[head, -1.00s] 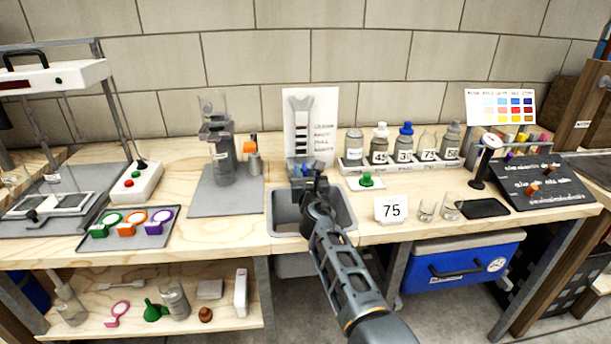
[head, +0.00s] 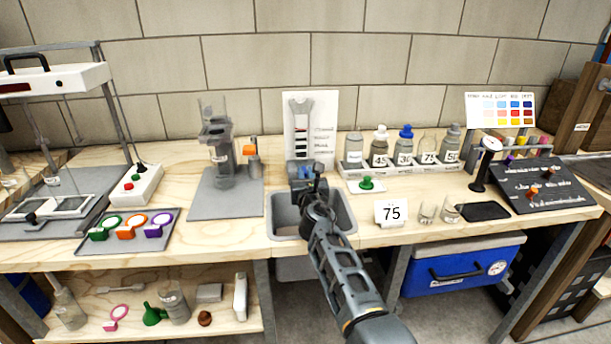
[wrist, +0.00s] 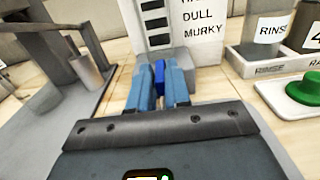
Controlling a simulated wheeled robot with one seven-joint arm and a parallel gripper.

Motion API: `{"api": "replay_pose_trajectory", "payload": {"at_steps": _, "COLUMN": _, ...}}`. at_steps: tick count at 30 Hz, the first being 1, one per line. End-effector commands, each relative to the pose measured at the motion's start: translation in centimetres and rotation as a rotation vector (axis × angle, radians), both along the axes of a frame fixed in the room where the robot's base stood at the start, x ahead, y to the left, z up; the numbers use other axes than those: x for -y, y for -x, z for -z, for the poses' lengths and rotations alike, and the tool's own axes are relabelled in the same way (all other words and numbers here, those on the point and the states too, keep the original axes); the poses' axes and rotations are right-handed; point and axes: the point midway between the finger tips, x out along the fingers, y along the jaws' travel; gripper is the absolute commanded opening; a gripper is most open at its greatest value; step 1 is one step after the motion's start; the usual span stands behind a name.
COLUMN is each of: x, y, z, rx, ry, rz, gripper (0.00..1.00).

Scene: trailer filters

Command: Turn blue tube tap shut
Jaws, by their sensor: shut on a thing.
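The blue tap (wrist: 160,75) shows in the wrist view as a small dark-blue piece between my fingers. My gripper (wrist: 159,88) is shut on it, with a pale blue finger on each side. In the head view my gripper (head: 304,172) is over the back of the grey sink, in front of the white chart card (head: 310,122). There the tap cannot be told apart from the fingers. The tap's lower part and any tube joined to it are hidden by my gripper. A grey block (wrist: 182,56) stands just behind the fingertips, at the card's foot.
A grey stand (head: 222,150) with an orange-topped piece is left of my gripper. To the right are a rack of bottles (head: 405,166), a green knob (head: 366,183) and a 75 sign (head: 391,212). The grey sink (head: 342,212) lies below my arm.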

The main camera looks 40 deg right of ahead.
Motion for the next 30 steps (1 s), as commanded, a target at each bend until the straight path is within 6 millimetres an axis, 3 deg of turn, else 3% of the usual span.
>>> {"api": "replay_pose_trajectory", "payload": {"at_steps": 11, "x": -0.3, "y": -0.3, "z": 0.4, "rx": 0.001, "ry": 0.001, "rz": 0.111, "gripper": 0.00}}
{"api": "replay_pose_trajectory", "payload": {"at_steps": 30, "x": -1.0, "y": -1.5, "z": 0.6, "rx": 0.004, "ry": 0.000, "rz": 0.680, "gripper": 0.00}}
